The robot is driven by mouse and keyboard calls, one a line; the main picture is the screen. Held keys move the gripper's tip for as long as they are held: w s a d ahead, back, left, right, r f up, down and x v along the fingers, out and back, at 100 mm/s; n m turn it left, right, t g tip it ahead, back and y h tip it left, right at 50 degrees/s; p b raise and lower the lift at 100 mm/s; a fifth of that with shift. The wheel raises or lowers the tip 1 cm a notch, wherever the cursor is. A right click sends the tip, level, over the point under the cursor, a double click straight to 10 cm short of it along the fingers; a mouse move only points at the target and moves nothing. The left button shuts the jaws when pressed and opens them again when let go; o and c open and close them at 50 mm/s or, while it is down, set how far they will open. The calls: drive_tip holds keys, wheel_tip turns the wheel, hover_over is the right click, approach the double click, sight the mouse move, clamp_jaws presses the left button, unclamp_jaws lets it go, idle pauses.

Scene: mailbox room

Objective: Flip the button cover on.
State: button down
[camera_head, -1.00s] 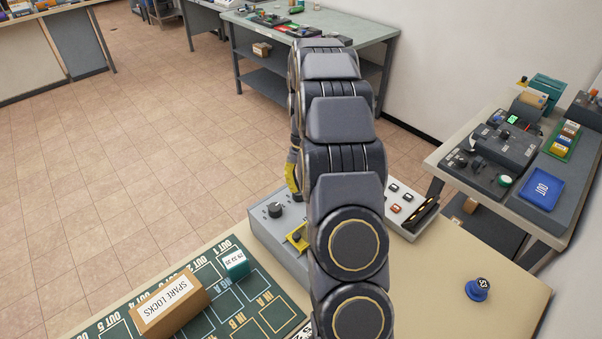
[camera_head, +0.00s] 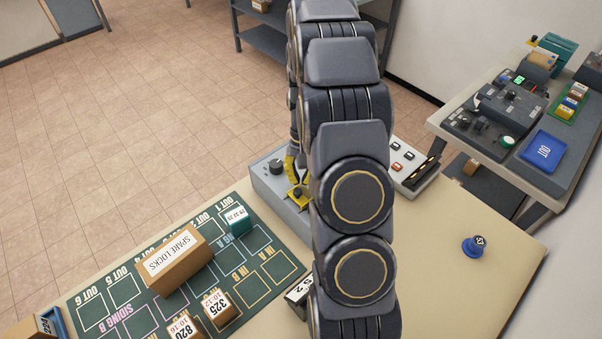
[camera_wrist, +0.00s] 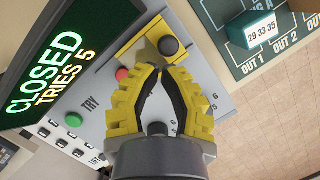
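The button cover appears to be the yellow piece with a dark round knob (camera_wrist: 168,46) on the sloping grey control box (camera_head: 268,200). Its yellow plate (camera_head: 299,198) shows in the head view, partly hidden by my arm. In the wrist view a red button (camera_wrist: 122,73) lies beside the yellow piece. My gripper (camera_wrist: 161,72) has yellow fingers with dark pads. Its tips come together just below the knob, with nothing seen between them. Whether they touch the yellow piece is hidden. My gripper (camera_head: 297,183) is mostly behind my arm in the head view.
The wrist view shows a lit CLOSED display (camera_wrist: 48,75), a green button (camera_wrist: 74,119) and a dark dial knob (camera_wrist: 157,128). The green board at left holds a SPARE LOCKS box (camera_head: 175,257) and small blocks. A blue stamp-like object (camera_head: 474,245) stands on the clear table at right.

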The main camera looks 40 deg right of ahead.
drive_tip(key=shift+a, duration=0.1)
drive_tip(key=shift+s+a+f, duration=0.1)
drive_tip(key=shift+s+a, duration=0.05)
drive_tip(key=shift+a, duration=0.4)
drive_tip(key=shift+s+a, duration=0.15)
drive_tip(key=shift+a, duration=0.4)
drive_tip(key=shift+w+d, duration=0.35)
drive_tip(key=shift+w, duration=0.05)
drive_tip(key=shift+w+d+r, duration=0.35)
drive_tip(key=shift+w+d, duration=0.25)
drive_tip(key=shift+w+d+r, duration=0.3)
drive_tip(key=shift+w+d, duration=0.25)
drive_tip(key=shift+d, duration=0.05)
drive_tip(key=v, duration=0.9)
drive_tip(key=shift+r, duration=0.4)
drive_tip(key=shift+a, duration=0.1)
